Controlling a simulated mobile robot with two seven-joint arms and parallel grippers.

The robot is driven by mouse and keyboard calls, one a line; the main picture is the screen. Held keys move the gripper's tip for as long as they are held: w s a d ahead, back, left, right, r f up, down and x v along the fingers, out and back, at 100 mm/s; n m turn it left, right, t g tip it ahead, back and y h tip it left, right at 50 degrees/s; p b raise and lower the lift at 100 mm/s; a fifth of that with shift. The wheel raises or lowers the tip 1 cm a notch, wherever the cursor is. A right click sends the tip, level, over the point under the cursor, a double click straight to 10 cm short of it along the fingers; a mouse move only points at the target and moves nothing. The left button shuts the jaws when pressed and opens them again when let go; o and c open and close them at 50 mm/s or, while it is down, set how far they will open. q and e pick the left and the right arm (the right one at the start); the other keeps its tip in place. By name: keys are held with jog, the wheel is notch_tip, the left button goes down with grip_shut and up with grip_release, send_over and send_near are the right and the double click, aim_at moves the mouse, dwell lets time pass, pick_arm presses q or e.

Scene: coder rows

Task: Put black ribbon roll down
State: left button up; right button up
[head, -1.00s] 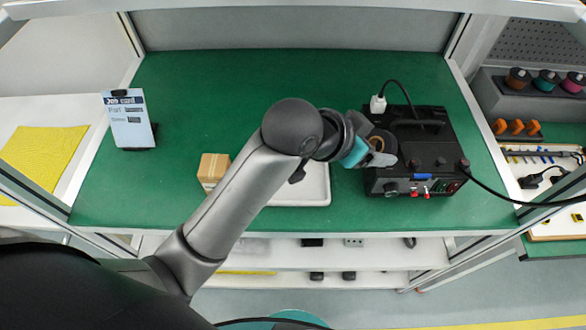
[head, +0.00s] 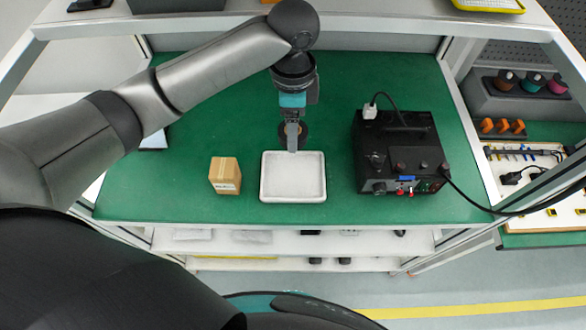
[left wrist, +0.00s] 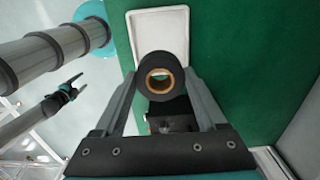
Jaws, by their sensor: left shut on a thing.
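The black ribbon roll (left wrist: 147,88) shows in the left wrist view with a tan ring core, between the two fingers of my left gripper (left wrist: 160,76). My left gripper is shut on it. In the head view my left gripper (head: 292,145) points down just behind the white tray (head: 263,178), and the roll (head: 305,133) is mostly hidden behind the fingers. The tray looks empty and also shows in the left wrist view (left wrist: 165,14). What seems to be my right gripper (left wrist: 75,86) is small at the left of the wrist view; its jaw state is unclear.
A small cardboard box (head: 225,176) stands left of the tray. A black power unit (head: 402,160) with a cable is to the right. Shelves (head: 300,243) lie below the front edge.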

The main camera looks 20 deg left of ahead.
pick_arm(q)
jog(key=b, duration=0.1)
send_over(293, 177)
notch_tip(293, 177, down, 13)
jog(key=shift+r, duration=0.2)
notch_tip(293, 177, down, 4)
jog(key=shift+f+b, duration=0.15)
jog(key=shift+b, duration=0.2)
jog(key=o, duration=1.2)
notch_tip(293, 177, up, 12)
jog(key=shift+r+p, duration=0.1)
jog(key=shift+p, duration=0.7)
